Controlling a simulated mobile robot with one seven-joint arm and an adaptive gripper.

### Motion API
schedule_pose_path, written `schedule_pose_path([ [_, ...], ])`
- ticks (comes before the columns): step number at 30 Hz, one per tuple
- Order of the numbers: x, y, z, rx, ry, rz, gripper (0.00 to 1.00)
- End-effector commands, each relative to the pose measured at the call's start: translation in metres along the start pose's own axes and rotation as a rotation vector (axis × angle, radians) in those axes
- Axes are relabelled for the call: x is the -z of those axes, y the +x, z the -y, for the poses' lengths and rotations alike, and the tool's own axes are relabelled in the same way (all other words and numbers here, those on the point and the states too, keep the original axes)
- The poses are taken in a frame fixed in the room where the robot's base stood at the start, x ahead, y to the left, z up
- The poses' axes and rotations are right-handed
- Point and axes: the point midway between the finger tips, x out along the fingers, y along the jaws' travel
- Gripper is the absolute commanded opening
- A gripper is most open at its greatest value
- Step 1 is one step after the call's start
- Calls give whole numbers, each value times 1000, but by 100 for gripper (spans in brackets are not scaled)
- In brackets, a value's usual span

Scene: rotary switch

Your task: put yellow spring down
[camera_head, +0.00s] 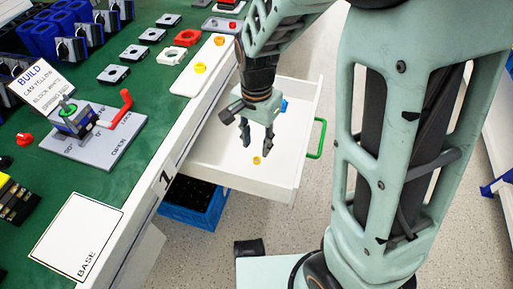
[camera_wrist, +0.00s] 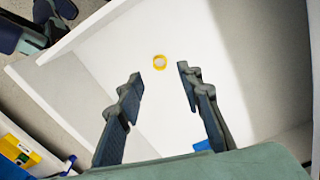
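The yellow spring (camera_head: 256,160) is a small ring lying on the floor of the open white drawer (camera_head: 205,170). In the wrist view the yellow spring (camera_wrist: 160,62) shows beyond the fingertips, roughly midway between them. My gripper (camera_head: 257,146) points down into the drawer above the spring. Its fingers are apart with nothing between them, as the wrist view of my gripper (camera_wrist: 160,76) also shows. The spring looks apart from both fingers; the exact height of the fingertips above it is hard to tell.
A blue piece (camera_head: 284,105) lies farther back in the drawer. The drawer has a green handle (camera_head: 317,138). A blue crate (camera_head: 190,213) stands below.

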Motion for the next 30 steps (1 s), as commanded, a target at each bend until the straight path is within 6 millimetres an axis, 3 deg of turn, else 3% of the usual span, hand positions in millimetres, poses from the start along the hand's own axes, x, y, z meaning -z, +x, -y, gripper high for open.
schedule_pose_path([
  [1,0,-16,1,3,-1,-1,34],
  [3,0,-30,1,3,-1,-2,34],
  [9,0,-57,0,0,-1,-1,34],
  [30,1,-67,-1,1,-2,-1,34],
])
